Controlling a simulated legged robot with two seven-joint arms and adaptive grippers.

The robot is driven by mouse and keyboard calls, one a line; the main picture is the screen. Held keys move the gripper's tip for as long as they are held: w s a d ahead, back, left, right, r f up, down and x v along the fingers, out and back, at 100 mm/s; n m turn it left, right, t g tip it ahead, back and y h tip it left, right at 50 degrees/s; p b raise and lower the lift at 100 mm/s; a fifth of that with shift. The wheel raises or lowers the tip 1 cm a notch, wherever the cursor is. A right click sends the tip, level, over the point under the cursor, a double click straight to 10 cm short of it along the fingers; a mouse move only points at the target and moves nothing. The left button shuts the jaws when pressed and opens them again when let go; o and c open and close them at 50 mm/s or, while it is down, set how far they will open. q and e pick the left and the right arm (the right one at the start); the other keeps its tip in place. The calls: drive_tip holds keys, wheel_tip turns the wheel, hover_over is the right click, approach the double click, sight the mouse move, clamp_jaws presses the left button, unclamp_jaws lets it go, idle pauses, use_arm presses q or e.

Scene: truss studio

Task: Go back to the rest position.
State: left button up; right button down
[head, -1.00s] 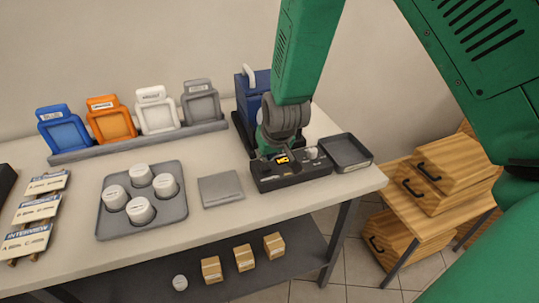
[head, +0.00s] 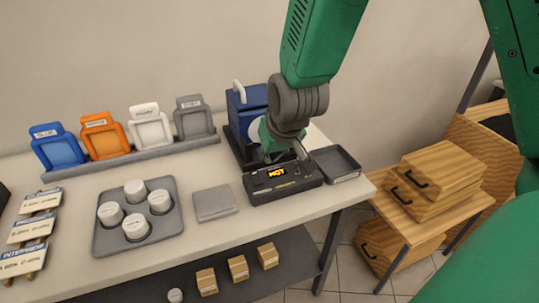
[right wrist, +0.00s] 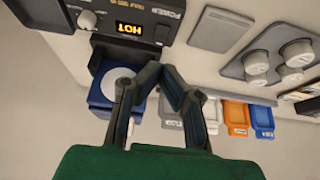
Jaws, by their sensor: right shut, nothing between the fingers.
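My right gripper (head: 296,152) hangs from the green arm just above and behind the black power box (head: 285,192), and the arm partly hides it. In the right wrist view its two dark fingers (right wrist: 166,72) meet at the tips with nothing between them. The box's display reads HOT in orange, and it also shows in the right wrist view (right wrist: 128,29). I cannot tell from the head view how far the fingers are from the box. My left gripper is not in view.
A blue press-like machine (head: 244,103) stands close behind the gripper. A dark tray (head: 337,165) lies right of the box. A grey pad (head: 214,203), a tray of white pucks (head: 165,224) and a rack of coloured frames (head: 120,160) are to the left. Wooden drawers (head: 437,178) stand at right.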

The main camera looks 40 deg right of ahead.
drive_tip(key=s+f+n+g+b, duration=0.1)
drive_tip(key=s+f+b, duration=0.35)
drive_tip(key=f, duration=0.75)
drive_tip(key=s+f+n+g+b, duration=0.1)
drive_tip(key=s+f+g+b, duration=0.1)
drive_tip(key=s+f, duration=0.7)
use_arm(q)
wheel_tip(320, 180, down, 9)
drive_tip(key=b, duration=0.3)
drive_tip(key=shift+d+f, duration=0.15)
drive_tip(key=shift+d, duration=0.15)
use_arm(e)
drive_tip(key=s+a+f+n+g+y, duration=0.1)
drive_tip(key=s+f, duration=1)
drive_tip(key=f, duration=0.3)
drive_tip(key=shift+a+f+g, duration=0.15)
drive_tip(key=shift+a+g, duration=0.15)
drive_tip(key=shift+a, duration=0.05)
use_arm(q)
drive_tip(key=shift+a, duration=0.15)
use_arm(e)
drive_tip(key=shift+a, duration=0.1)
